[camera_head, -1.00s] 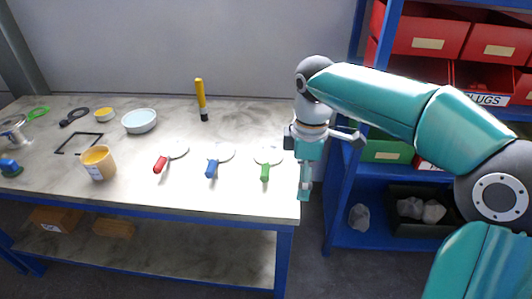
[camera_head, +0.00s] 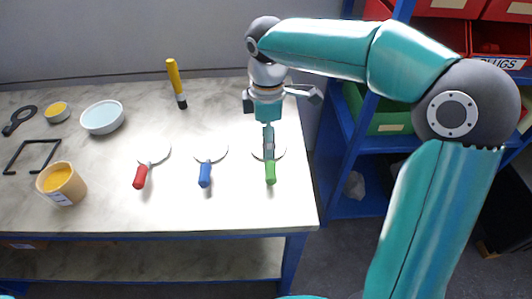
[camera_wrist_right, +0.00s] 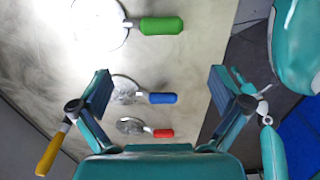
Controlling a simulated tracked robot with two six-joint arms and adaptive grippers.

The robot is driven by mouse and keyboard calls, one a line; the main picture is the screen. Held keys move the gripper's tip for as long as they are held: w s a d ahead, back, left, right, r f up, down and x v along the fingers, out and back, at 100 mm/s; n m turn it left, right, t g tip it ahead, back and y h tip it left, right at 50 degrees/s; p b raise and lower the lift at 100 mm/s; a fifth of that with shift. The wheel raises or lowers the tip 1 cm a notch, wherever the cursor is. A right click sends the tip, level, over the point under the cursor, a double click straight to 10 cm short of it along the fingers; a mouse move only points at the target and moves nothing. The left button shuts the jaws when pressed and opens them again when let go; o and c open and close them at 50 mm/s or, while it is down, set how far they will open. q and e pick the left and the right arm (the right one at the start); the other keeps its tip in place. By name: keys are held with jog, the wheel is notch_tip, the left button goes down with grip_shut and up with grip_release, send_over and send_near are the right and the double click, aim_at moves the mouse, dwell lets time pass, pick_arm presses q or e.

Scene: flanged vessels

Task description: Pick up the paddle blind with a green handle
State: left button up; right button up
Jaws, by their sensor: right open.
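The paddle blind with a green handle (camera_head: 271,173) lies flat on the table near its right end, handle toward the front edge. My right gripper (camera_head: 268,143) hangs over it, partly hiding its pale disc. In the right wrist view, the green-handled blind (camera_wrist_right: 161,25) is at the top of the picture, beyond the fingertips of my open, empty right gripper (camera_wrist_right: 161,84). A blue-handled blind (camera_head: 205,175) and a red-handled blind (camera_head: 141,176) lie to its left. My left gripper is out of view.
The table (camera_head: 230,212) also holds a yellow-handled tool (camera_head: 174,77), a pale blue dish (camera_head: 102,117), a tan cup (camera_head: 62,184) and a black square frame (camera_head: 32,155). A blue shelf with red bins (camera_head: 425,30) stands right of the table. The table's front strip is clear.

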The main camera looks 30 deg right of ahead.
aim_at(270, 168)
jog(key=f, duration=1.2)
jog(key=shift+s+d+f, duration=0.15)
jog(key=shift+s+d, duration=0.1)
jog(key=shift+d, duration=0.1)
jog(key=c, duration=1.8)
